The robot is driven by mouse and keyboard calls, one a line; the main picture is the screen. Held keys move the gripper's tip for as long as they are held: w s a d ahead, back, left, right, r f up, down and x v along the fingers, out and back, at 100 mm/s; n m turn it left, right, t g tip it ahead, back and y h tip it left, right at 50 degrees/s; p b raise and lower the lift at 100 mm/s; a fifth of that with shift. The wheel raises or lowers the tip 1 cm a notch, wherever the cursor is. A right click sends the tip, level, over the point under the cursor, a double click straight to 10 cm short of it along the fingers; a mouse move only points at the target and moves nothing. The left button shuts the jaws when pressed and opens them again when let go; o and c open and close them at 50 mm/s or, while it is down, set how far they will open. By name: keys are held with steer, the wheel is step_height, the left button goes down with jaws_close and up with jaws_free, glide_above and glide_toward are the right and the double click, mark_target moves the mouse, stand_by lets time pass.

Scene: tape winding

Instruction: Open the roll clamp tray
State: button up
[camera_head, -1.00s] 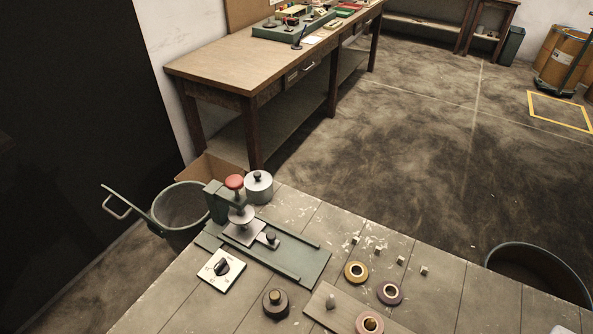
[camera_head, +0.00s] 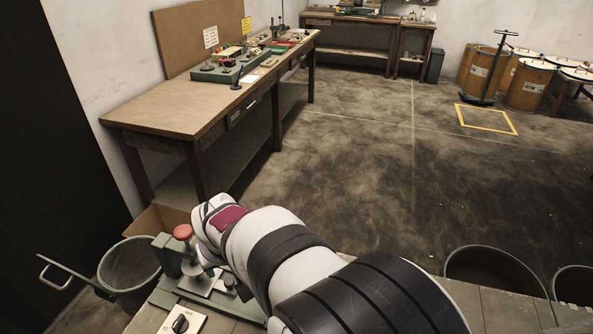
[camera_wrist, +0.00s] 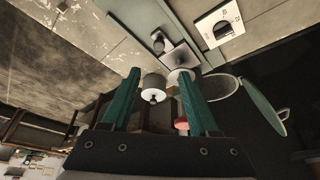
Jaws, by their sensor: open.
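The roll clamp is a green press with a red knob (camera_head: 183,231) on the bench at lower left in the head view. Its pale metal tray plate (camera_head: 201,284) lies low at its front, with a small dark knob (camera_head: 230,282) at its right end. In the wrist view the plate (camera_wrist: 180,56) and its dark knob (camera_wrist: 158,42) show beyond the fingertips; the red knob (camera_wrist: 181,124) is between the fingers. My gripper (camera_wrist: 158,76) is open and empty, with green fingers spread. My arm hides my gripper and much of the clamp base in the head view.
A dial plate (camera_head: 182,320) is in front of the clamp. A green bin (camera_head: 130,268) stands left of the bench. My arm covers the bench middle.

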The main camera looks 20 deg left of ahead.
mark_target(229, 282)
steer(key=x, duration=1.4)
steer(key=shift+d+f, duration=0.1)
steer(key=shift+f, duration=0.15)
steer(key=shift+c, duration=0.2)
jaws_close()
steer(key=shift+d, duration=0.1)
